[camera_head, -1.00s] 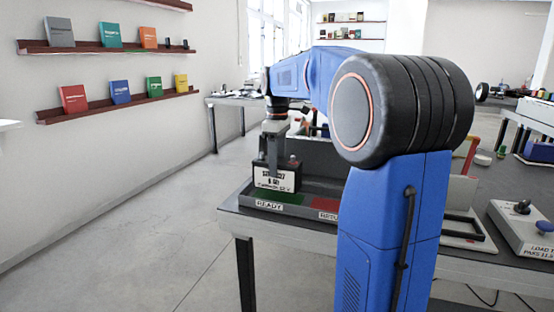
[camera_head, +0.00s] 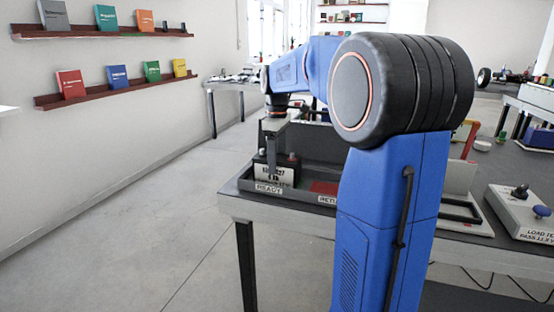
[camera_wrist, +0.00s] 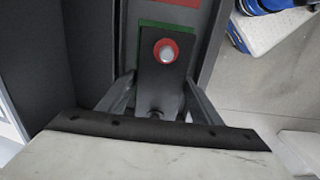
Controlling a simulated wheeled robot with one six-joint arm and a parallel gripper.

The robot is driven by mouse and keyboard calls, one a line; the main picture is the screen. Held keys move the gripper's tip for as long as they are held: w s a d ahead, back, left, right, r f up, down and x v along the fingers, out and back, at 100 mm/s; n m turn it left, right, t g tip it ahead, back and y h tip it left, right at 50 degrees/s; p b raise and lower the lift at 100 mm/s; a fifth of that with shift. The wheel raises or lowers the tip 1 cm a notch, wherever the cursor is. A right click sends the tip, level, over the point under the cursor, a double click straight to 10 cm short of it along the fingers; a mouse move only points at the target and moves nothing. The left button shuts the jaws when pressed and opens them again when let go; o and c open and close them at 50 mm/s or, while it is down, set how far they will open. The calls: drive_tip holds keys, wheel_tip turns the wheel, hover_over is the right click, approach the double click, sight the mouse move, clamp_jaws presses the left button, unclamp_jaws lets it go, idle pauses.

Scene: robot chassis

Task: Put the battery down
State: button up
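The battery (camera_head: 273,174) is a dark block with a white label and a red terminal on top. It stands upright in the READY section of the tray (camera_head: 310,192), low at the green pad, and hides most of that pad in the head view. My gripper (camera_head: 275,150) reaches down onto it from above. In the wrist view the battery's dark top (camera_wrist: 160,80) lies between my two fingers (camera_wrist: 160,92), which appear to touch its sides. A strip of the green pad (camera_wrist: 165,28) shows past its far edge. Its underside is hidden.
A red RETURN pad (camera_head: 324,187) lies to the right in the same tray. A grey control box (camera_head: 522,212) stands at the right of the table. My arm hides the middle of the table. Open floor lies to the left.

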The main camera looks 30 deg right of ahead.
drive_tip(key=shift+o, duration=0.5)
wheel_tip(320, 180, up, 12)
drive_tip(key=shift+r, duration=0.2)
drive_tip(key=s+a+f+m+t, duration=0.1)
drive_tip(key=s+a+f+m, duration=0.1)
drive_tip(key=s+a+f, duration=0.45)
drive_tip(key=s+a+f+m+t, duration=0.15)
drive_tip(key=s+a, duration=0.25)
drive_tip(key=s, duration=0.5)
drive_tip(key=s+a+f+m+t, duration=0.2)
drive_tip(key=s+a+f+m, duration=0.2)
drive_tip(key=s+f, duration=1)
drive_tip(key=shift+s+a+f, duration=0.35)
drive_tip(key=shift+a+f, duration=0.3)
drive_tip(key=shift+f, duration=0.15)
